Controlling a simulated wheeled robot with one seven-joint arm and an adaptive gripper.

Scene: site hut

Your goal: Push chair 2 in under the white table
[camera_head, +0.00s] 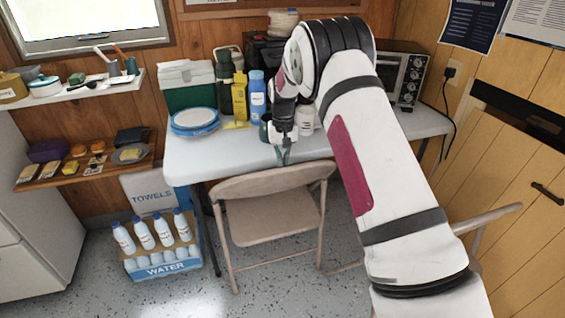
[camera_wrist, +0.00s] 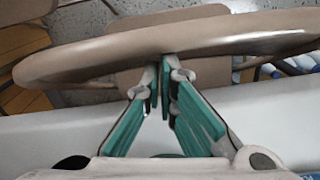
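A beige folding chair (camera_head: 268,215) stands at the front of the white table (camera_head: 225,158). Its backrest is beside the table's front edge, with the seat panel showing lower in the picture. A second beige chair (camera_head: 487,217) is mostly hidden behind my arm at right. No number shows on either chair. My gripper (camera_head: 284,157) points down at the table's front edge, just behind the first chair's backrest. In the wrist view, the teal fingers (camera_wrist: 160,90) are together at their tips, with nothing seen between them, against or very near the backrest (camera_wrist: 225,38); contact is unclear.
A crate of water bottles (camera_head: 163,267) stands on the floor left of the chair. Speckled floor is clear in front of the chair.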

